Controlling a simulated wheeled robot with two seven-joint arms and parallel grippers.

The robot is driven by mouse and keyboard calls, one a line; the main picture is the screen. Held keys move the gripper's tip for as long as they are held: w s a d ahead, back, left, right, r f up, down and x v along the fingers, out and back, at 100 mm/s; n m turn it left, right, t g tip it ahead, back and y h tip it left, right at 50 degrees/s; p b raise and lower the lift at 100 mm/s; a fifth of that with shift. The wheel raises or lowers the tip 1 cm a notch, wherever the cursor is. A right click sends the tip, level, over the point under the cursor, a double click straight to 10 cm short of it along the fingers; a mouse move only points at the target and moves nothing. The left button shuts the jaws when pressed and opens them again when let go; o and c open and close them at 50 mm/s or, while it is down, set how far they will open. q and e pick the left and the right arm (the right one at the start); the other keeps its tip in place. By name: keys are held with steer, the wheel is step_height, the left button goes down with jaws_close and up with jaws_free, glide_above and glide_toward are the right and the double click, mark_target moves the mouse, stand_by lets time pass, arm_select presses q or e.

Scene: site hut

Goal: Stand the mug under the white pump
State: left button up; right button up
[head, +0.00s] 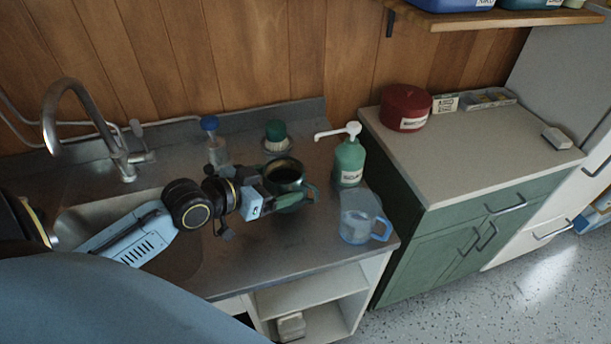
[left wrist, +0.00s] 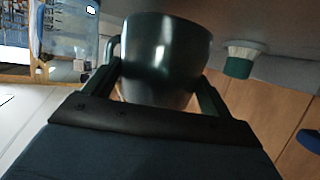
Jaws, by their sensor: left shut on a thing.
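A dark green mug (head: 286,170) is upright between the fingers of my left gripper (head: 278,198), over the steel counter. In the left wrist view the mug (left wrist: 164,55) fills the space between the two fingers (left wrist: 160,95), its handle at the left. The white pump (head: 345,131) tops a green labelled bottle (head: 349,163) to the right of the mug. Its nozzle points left, towards the mug, and the mug is left of and below the nozzle tip. I cannot tell whether the mug touches the counter. My right gripper is not in view.
A clear jug (head: 360,215) with a blue handle stands in front of the pump bottle. A blue-capped bottle (head: 214,145) and a green-topped brush (head: 276,136) stand behind the gripper. The sink and tap (head: 110,140) are at left. A red tin (head: 406,108) is on the right cabinet.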

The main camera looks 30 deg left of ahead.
mark_target(267, 186)
arm_select(q)
steer(key=w, duration=0.2)
steer(key=w+d, duration=0.1)
steer(key=w, duration=0.2)
steer(key=w+d, duration=0.1)
steer(key=w, duration=0.1)
steer(key=shift+w+d, duration=0.2)
steer(key=shift+w, duration=0.2)
steer(key=shift+f+b, duration=0.3)
steer(key=shift+f, duration=1.45)
steer(key=o, duration=1)
steer(key=shift+f, duration=0.1)
steer(key=shift+o, duration=0.2)
steer(key=p+v, duration=0.1)
steer(key=v, duration=1.1)
